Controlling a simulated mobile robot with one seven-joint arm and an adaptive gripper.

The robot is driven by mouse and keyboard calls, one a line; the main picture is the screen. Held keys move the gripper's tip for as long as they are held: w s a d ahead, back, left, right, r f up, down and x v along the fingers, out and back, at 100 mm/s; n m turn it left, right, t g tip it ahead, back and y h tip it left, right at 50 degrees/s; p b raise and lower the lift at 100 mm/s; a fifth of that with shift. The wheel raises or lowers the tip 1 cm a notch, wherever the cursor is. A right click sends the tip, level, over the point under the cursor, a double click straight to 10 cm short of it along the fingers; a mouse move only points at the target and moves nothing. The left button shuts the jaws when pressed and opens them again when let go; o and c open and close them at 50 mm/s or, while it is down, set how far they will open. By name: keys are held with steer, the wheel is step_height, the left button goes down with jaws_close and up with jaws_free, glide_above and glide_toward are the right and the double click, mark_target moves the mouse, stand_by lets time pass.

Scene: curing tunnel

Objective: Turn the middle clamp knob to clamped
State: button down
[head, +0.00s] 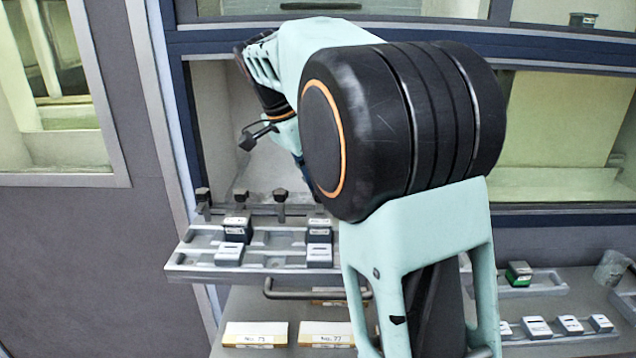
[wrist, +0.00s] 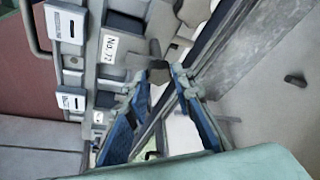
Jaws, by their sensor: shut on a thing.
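A row of dark clamp knobs runs along the back of a grey fixture rail (head: 180,262) in the head view. A left knob (head: 203,196), another knob (head: 241,197) and a third knob (head: 280,197) show there; my arm hides the rail further right. In the wrist view my gripper (wrist: 170,73) has its blue fingers closed in on a dark clamp knob (wrist: 154,58) at their tips. I cannot tell for sure which knob of the row it is, nor read its setting. My gripper is mostly hidden behind my arm in the head view.
Dark and pale blocks, such as this pale block (head: 229,254), sit in the rail's slots. A bar handle (head: 285,294) and labelled pale boxes (head: 255,334) lie below. A second rail with a green block (head: 518,273) is at right. The blue window frame (head: 182,120) edges the opening.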

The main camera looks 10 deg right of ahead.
stand_by(0.4)
steer(key=c, duration=1.7)
jaws_free()
steer(key=shift+o, duration=0.2)
steer(key=shift+r, duration=0.15)
steer(key=v, duration=1.2)
steer(key=shift+w, duration=0.1)
